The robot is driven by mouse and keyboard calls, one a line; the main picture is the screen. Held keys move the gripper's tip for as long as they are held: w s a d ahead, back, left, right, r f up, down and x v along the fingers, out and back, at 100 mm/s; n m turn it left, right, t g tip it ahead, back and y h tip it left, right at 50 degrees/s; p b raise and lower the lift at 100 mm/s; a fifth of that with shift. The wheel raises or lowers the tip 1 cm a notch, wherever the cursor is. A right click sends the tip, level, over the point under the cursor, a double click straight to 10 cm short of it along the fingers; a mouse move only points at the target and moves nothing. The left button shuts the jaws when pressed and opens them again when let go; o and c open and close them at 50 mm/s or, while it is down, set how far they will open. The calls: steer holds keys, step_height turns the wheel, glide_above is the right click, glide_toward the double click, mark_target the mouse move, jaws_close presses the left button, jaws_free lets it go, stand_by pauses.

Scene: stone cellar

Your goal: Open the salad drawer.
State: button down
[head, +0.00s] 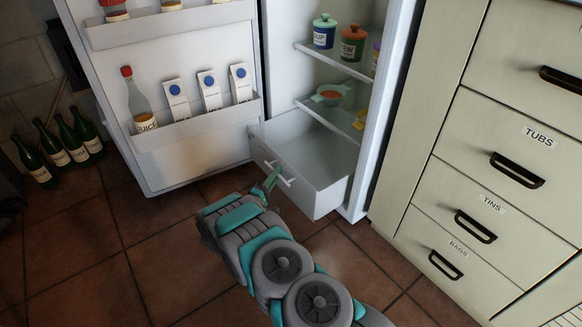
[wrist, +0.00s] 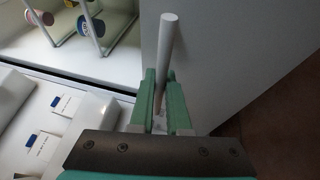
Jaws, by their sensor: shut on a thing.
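The salad drawer (head: 318,197) is a white-grey bin at the bottom of the open fridge, pulled well out, and its inside looks empty. A white bar handle (head: 285,180) runs across its front. My gripper (head: 271,181) is at the left part of that handle. In the wrist view, the two green fingers of my gripper (wrist: 161,100) are shut around the white bar handle (wrist: 168,55), whose far end sticks out past the fingertips.
The fridge door (head: 190,150) stands open at the left, with a juice bottle and cartons in its rack. Cabinet drawers with black handles, one labelled TINS (head: 475,224), stand at the right. Dark bottles (head: 60,148) stand on the floor at far left. Tiled floor is clear in front.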

steer(key=shift+s+a, duration=0.55)
steer(key=shift+a, duration=0.3)
steer(key=c, duration=0.9)
jaws_free()
steer(key=shift+p+v, duration=0.4)
steer(key=shift+v, duration=3.5)
steer(key=shift+w, duration=0.1)
